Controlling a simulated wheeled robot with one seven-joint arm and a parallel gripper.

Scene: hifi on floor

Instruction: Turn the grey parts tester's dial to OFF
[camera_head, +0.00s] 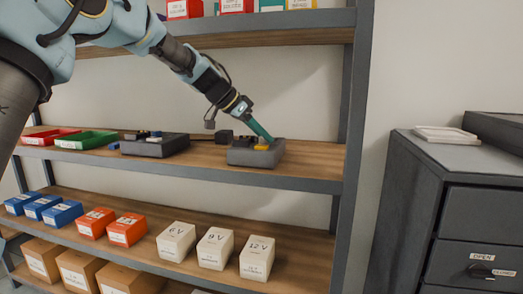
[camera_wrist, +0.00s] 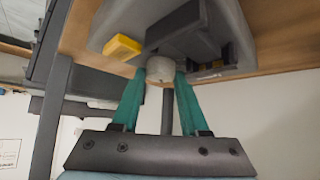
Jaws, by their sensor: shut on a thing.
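The grey parts tester (camera_head: 256,158) sits on the middle shelf, toward its right end. In the wrist view its grey body (camera_wrist: 232,25) fills the top and carries a yellow part (camera_wrist: 122,47), a dark raised block and a pale round dial (camera_wrist: 160,67). My gripper (camera_head: 267,139) reaches down to the tester from the upper left. In the wrist view the green fingers of my gripper (camera_wrist: 160,76) stand on either side of the dial and are shut on it. The dial's setting and any OFF mark cannot be read.
A dark device (camera_head: 155,146) and red and green trays (camera_head: 87,140) stand left on the same shelf. A small black block (camera_head: 224,136) is behind the tester. The upper shelf (camera_head: 270,36) hangs above; a shelf post (camera_head: 355,100) and grey cabinet (camera_head: 420,200) are right.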

